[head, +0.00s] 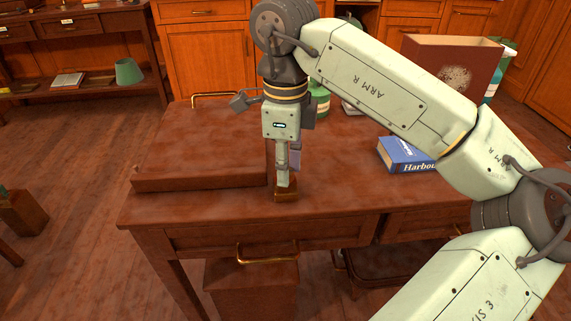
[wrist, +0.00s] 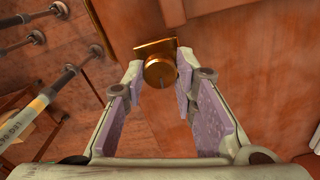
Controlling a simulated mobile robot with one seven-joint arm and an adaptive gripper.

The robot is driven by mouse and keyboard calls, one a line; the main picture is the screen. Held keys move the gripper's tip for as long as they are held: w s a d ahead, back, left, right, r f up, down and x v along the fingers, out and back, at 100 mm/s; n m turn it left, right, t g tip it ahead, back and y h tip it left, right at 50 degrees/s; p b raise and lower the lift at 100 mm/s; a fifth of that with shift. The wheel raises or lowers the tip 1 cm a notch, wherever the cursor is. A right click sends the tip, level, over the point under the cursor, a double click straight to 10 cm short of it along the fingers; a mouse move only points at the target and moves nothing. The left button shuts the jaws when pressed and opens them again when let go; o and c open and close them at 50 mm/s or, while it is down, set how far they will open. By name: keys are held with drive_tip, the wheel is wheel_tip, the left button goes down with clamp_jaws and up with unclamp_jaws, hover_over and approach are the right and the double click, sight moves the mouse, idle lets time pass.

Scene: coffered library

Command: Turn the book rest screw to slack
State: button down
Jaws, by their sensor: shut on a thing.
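The book rest screw is a round brass knob (wrist: 159,71) with a small dark mark on its face, on a square brass plate (wrist: 150,47) in the wrist view. My gripper (wrist: 160,66) has one fingertip on each side of the knob and is shut on it. In the head view my gripper (head: 285,184) points straight down at a small brass-brown mount (head: 287,196) near the desk's front edge; the knob itself is hidden there by the fingers. The book rest appears to be the reddish-brown slanted board (head: 205,150) just left of my gripper.
The desk (head: 340,205) has clear top to the right of my gripper. A blue book (head: 405,154) lies farther right, and a brown box (head: 450,70) stands behind it. A green container (head: 319,100) stands behind my gripper. A drawer handle (head: 267,255) sticks out below the front edge.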

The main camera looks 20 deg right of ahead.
drive_tip(key=shift+n, duration=0.4)
drive_tip(key=c, duration=1.3)
unclamp_jaws()
wheel_tip(320, 180, up, 8)
drive_tip(key=shift+f, duration=0.25)
